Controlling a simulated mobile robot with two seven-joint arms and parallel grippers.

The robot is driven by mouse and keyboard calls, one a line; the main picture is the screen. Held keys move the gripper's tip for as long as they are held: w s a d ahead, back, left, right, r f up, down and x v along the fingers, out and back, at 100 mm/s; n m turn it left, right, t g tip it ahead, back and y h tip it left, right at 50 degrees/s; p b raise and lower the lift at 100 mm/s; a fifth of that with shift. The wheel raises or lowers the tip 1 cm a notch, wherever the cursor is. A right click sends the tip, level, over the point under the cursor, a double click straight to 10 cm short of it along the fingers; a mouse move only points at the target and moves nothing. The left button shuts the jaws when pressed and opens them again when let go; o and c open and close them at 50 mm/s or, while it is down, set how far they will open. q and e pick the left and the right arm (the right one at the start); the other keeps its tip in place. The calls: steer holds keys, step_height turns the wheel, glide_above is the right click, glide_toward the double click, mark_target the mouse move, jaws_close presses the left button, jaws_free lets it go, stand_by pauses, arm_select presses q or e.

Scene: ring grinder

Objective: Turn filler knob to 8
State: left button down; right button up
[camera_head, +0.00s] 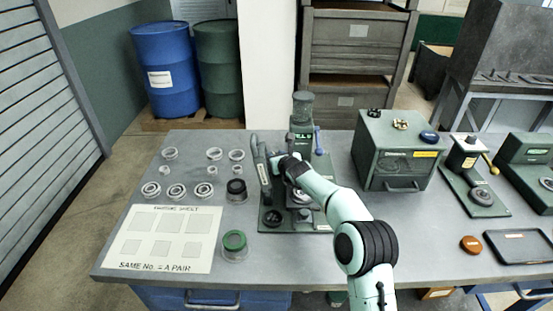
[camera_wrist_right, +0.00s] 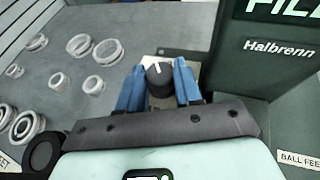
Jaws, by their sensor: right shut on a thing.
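The filler knob (camera_wrist_right: 159,80) is a dark round knob with a white pointer line, seen in the right wrist view. It sits between the two blue fingers of my right gripper (camera_wrist_right: 158,84), which is shut on it. A pale plate shows around the knob, but no numbers on it can be read. The green filler machine (camera_wrist_right: 262,60), lettered Halbrenn, rises to the right there. In the head view the machine's column (camera_head: 303,108) stands mid-table, and my right gripper (camera_head: 272,162) is at its left side, hiding the knob. My left gripper is not in view.
Several rings (camera_head: 176,191) lie on the table at the left, above a white sheet (camera_head: 163,239). A clear jar with a green rim (camera_head: 234,243) stands near the front. A green box (camera_head: 396,152) and another green machine (camera_head: 475,178) stand to the right.

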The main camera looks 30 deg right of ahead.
steer(key=o, duration=1)
steer(key=shift+s+f, duration=0.1)
steer(key=shift+f, duration=0.35)
steer(key=shift+o, duration=0.2)
steer(key=shift+r, duration=0.35)
steer(key=shift+s+a+r+b, duration=0.15)
steer(key=shift+s+r+b, duration=0.05)
steer(key=shift+s+b, duration=0.1)
steer(key=b+v, duration=0.5)
steer(key=v, duration=0.6)
steer(key=shift+s+b, duration=0.2)
steer(key=shift+b, duration=0.1)
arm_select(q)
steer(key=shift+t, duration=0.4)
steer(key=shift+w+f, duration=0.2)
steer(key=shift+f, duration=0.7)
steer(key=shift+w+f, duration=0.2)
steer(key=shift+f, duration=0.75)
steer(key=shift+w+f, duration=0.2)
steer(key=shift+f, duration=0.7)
arm_select(e)
steer(key=shift+s+a+r, duration=0.1)
steer(key=shift+s+r, duration=0.15)
steer(key=shift+s, duration=0.2)
